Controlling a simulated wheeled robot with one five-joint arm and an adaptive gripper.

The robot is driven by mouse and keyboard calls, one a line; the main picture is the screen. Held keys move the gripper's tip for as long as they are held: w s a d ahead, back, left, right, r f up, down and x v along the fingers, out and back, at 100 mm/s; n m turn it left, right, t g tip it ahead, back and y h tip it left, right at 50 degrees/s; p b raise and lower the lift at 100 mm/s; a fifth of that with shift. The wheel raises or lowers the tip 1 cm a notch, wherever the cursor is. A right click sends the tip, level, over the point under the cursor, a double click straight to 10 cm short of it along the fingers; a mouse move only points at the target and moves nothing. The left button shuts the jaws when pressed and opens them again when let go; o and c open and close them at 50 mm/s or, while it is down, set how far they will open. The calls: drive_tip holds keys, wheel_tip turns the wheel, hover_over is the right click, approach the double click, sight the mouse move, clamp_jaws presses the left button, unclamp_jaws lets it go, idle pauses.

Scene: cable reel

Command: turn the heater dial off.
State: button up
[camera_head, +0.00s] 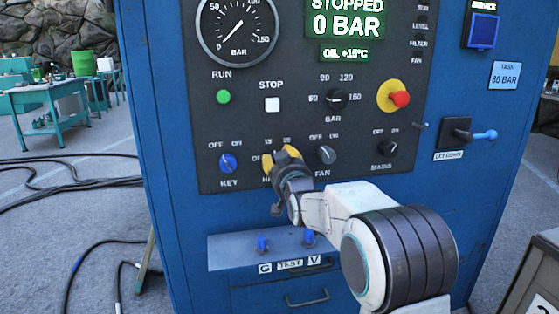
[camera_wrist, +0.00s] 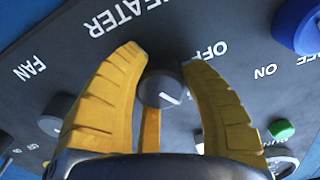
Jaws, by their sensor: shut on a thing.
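The heater dial (camera_wrist: 160,90) is a small dark grey knob with a white pointer line, in the middle of the wrist view under the "HEATER" lettering. An "OFF" label shows to its upper right there. The pointer line slants toward the lower right of that view, not clearly at "OFF". The yellow fingers of my gripper (camera_wrist: 163,88) are around the dial and shut on it. In the head view my gripper (camera_head: 276,163) is at the panel between the key and fan dials, and it hides the heater dial and part of its label.
The blue key switch (camera_head: 228,163) is left of my gripper, the fan dial (camera_head: 326,155) close on its right. The run button (camera_head: 223,97) and stop button (camera_head: 272,104) are above. A ledge with blue test knobs (camera_head: 262,243) juts out below. A red knob (camera_head: 400,99) is further right.

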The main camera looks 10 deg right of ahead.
drive_tip(key=c, duration=0.5)
drive_tip(key=shift+o, duration=0.2)
drive_tip(key=shift+n+b, duration=0.3)
drive_tip(key=shift+b, duration=0.05)
drive_tip(key=shift+n+b, duration=0.9)
drive_tip(key=shift+n, duration=0.1)
drive_tip(key=n+b, duration=0.2)
drive_tip(key=n, duration=0.1)
drive_tip(key=shift+n, duration=0.3)
drive_tip(key=n+b, duration=0.2)
drive_tip(key=n, duration=0.3)
drive_tip(key=shift+r+n+b, duration=0.15)
drive_tip(key=shift+n+b, duration=0.15)
drive_tip(key=shift+b, duration=0.1)
drive_tip(key=shift+n, duration=0.3)
drive_tip(key=o, duration=1.2)
